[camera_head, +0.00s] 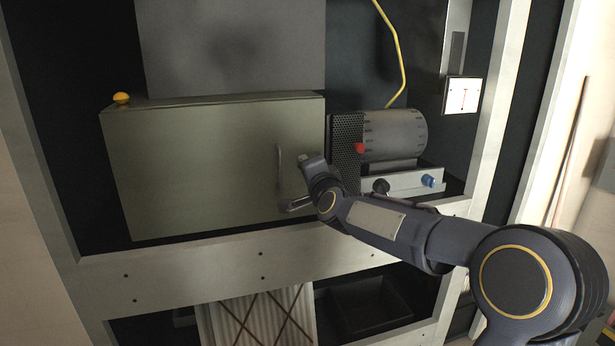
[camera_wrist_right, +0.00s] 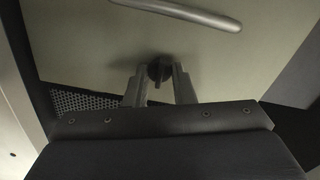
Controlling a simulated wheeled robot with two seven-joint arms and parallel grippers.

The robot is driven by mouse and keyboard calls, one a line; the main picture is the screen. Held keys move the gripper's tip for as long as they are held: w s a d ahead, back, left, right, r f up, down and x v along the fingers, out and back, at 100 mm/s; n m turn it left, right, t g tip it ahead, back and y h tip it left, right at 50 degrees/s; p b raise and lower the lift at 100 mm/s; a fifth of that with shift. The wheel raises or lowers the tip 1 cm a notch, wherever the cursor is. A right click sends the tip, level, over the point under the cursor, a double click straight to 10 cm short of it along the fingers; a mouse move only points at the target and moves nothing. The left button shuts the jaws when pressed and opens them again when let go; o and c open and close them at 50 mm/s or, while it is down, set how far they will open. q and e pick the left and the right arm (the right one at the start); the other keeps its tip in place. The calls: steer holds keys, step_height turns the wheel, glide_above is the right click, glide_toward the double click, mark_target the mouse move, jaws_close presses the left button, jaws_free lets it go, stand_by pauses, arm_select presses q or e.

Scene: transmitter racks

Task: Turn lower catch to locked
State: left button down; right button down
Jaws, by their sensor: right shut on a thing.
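The olive-grey cabinet (camera_head: 200,165) has its door closed, with a vertical bar handle (camera_head: 280,165) near its right side. In the right wrist view the handle (camera_wrist_right: 190,13) crosses the top. The lower catch (camera_wrist_right: 158,70), a small dark round knob with a narrow tab, sits on the door below the handle in that view. My right gripper (camera_wrist_right: 159,78) has one finger on each side of the catch and is shut on it. In the head view my right gripper (camera_head: 292,205) is at the door's lower right and hides the catch. My left gripper is not in view.
Right of the cabinet are a perforated panel (camera_head: 347,150), a grey cylinder (camera_head: 393,135), a red knob (camera_head: 360,148) and a blue knob (camera_head: 429,181). A pale rack beam (camera_head: 200,262) runs below. A yellow lamp (camera_head: 121,98) sits on the cabinet's top left.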

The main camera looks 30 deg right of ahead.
steer(key=shift+m, duration=0.4)
steer(key=c, duration=1.2)
jaws_free()
steer(key=shift+s, duration=0.1)
steer(key=v, duration=0.7)
steer(key=shift+s, duration=0.3)
steer(key=shift+a, duration=0.1)
